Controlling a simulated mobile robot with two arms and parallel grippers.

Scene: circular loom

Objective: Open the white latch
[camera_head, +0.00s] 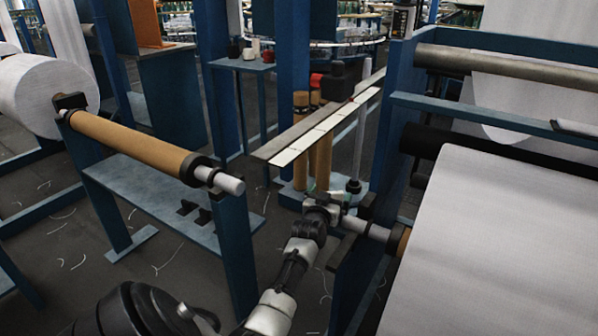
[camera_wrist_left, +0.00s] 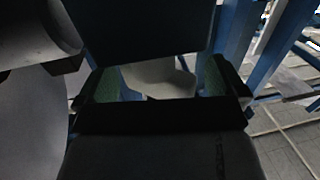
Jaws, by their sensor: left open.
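My left gripper (camera_head: 325,205) reaches up from the bottom of the head view to the white shaft end (camera_head: 366,228) of the large white fabric roll. In the left wrist view its two green-padded fingers (camera_wrist_left: 160,84) stand apart. A pale, rounded piece (camera_wrist_left: 160,78), which looks like the white latch, shows between the fingers. I cannot tell whether the pads touch it. A dark part hides its upper side. In the head view the latch is too small and covered to make out apart from the shaft end. My right gripper is in neither view.
The white fabric roll (camera_head: 500,240) fills the right side, close to my gripper. A blue frame upright (camera_head: 352,285) stands just right of my arm. A brown roller (camera_head: 130,145) on a blue stand is at the left.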

